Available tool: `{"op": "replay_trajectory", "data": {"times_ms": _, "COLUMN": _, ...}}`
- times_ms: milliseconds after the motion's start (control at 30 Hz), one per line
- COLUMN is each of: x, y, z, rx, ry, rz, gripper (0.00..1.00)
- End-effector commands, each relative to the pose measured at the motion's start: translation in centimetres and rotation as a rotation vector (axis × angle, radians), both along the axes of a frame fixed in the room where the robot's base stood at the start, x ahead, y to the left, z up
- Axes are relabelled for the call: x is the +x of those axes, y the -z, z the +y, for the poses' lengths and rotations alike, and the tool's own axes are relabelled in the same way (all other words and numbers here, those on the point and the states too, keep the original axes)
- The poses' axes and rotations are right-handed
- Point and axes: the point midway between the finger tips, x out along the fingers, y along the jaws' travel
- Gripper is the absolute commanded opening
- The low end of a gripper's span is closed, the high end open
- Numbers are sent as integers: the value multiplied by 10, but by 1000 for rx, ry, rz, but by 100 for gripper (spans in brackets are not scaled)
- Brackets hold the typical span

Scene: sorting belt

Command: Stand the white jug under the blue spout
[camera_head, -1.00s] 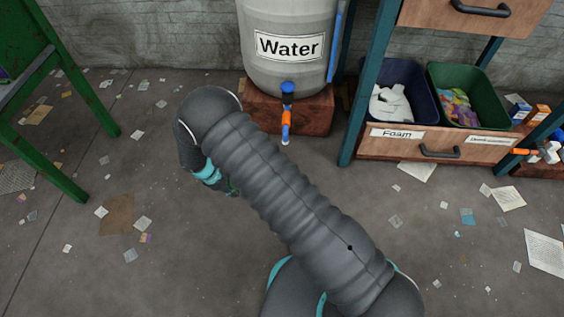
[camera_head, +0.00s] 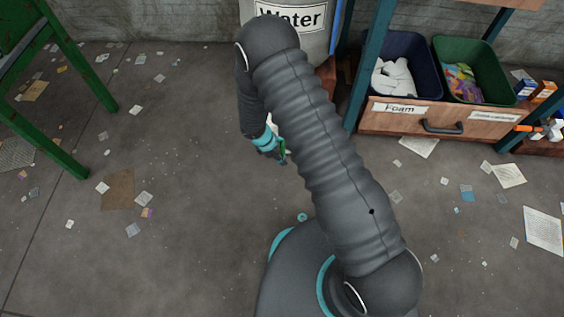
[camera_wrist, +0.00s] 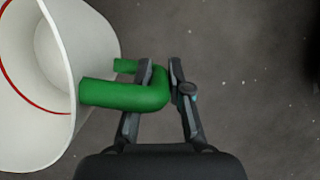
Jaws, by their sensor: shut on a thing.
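The white jug (camera_wrist: 85,35) shows at the left of the wrist view, with a red line inside its mouth and a green handle (camera_wrist: 125,95). My gripper (camera_wrist: 162,80) is shut on the green handle, and the jug is beside the fingers. In the head view my gripper (camera_head: 270,148) hangs below my arm over the floor, and the jug is almost wholly hidden there. The grey water barrel (camera_head: 318,42) stands at the top of the head view, partly behind my arm. The blue spout is hidden behind my arm now.
A wooden shelf (camera_head: 378,120) with a dark blue foam bin (camera_head: 425,75) and a green bin (camera_head: 494,65) stands right of the barrel. A green table leg (camera_head: 50,150) is at the left. Scattered papers lie on the otherwise open floor.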

Motion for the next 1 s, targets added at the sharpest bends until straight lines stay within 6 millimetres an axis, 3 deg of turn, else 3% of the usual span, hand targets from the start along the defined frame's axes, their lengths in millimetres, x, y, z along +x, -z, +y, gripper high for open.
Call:
{"op": "replay_trajectory", "data": {"times_ms": 333, "x": 0, "y": 34, "z": -2, "rx": -1, "ry": -1, "rz": 1, "gripper": 0}}
{"op": "replay_trajectory", "data": {"times_ms": 700, "x": 0, "y": 38, "z": -1, "rx": 0, "ry": 0, "rz": 0, "gripper": 0}}
{"op": "replay_trajectory", "data": {"times_ms": 733, "x": 0, "y": 37, "z": -1, "rx": 0, "ry": 0, "rz": 0, "gripper": 25}}
{"op": "replay_trajectory", "data": {"times_ms": 800, "x": 0, "y": 37, "z": -1, "rx": 0, "ry": 0, "rz": 0, "gripper": 43}}
{"op": "replay_trajectory", "data": {"times_ms": 1000, "x": 0, "y": 37, "z": -1, "rx": 0, "ry": 0, "rz": 0, "gripper": 43}}
